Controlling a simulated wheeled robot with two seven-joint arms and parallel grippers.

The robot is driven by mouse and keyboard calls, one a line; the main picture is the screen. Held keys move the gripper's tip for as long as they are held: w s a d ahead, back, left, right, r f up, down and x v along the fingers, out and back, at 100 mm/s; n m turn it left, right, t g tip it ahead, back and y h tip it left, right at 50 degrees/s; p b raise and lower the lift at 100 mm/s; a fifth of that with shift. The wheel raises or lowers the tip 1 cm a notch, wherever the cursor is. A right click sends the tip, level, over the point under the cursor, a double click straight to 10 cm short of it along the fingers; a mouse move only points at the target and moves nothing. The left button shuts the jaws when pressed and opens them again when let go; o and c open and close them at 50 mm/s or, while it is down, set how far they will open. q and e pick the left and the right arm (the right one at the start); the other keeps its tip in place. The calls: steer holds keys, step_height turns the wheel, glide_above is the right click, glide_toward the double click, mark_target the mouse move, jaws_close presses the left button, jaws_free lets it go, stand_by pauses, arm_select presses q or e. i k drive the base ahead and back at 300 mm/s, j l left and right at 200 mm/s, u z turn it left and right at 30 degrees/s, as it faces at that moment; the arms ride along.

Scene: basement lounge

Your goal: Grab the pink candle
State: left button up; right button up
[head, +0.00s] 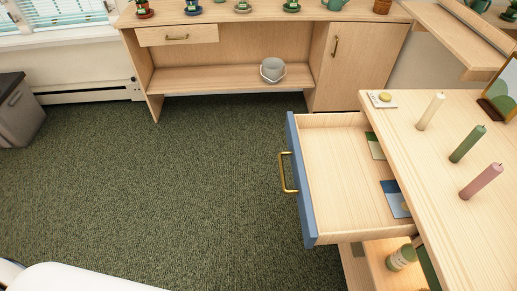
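The pink candle (481,182) is at the right of the head view, on the light wooden top of the dresser (440,200). It is a slim taper that appears tilted to the right in the picture. A green candle (468,144) and a cream candle (430,111) are behind it in a row, apart from it. Neither of my grippers shows in the view. A white rounded part, which looks like mine, fills the lower left corner.
An open drawer (340,180) with a blue front and brass handle sticks out left of the dresser top, holding flat cards. A jar (401,257) stands below. A wooden sideboard (225,78) with a grey bucket (272,69) is at the back. Carpet at left is clear.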

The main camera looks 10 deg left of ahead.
mark_target(495, 169)
steer(key=z, duration=1.65)
